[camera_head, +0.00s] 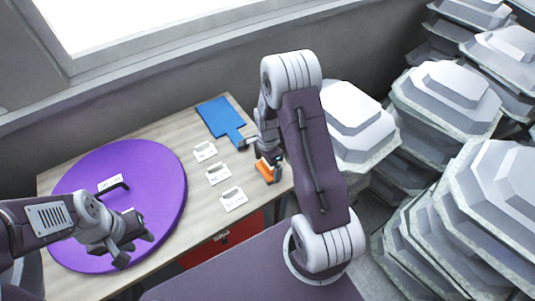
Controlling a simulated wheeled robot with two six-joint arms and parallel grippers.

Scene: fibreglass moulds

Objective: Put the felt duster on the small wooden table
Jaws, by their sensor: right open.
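An orange block with a dark edge (264,170), which may be the felt duster, is at the right end of a light wooden table (185,125). My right gripper (270,167) is right at it, jaws open; the arm and fingers hide part of the block, and I cannot tell whether they touch it. The table is the only one in view; I cannot tell whether it is the small wooden table. My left gripper (138,252) is open and empty over the front part of a large purple disc.
The purple disc (150,180), with a black handle and a white label, covers the table's left part. A blue paddle-shaped board (218,114) lies at the back. Several white cards (219,173) lie mid-table. Stacked grey-white moulds (450,95) crowd the right side. A red object (222,242) shows below the table.

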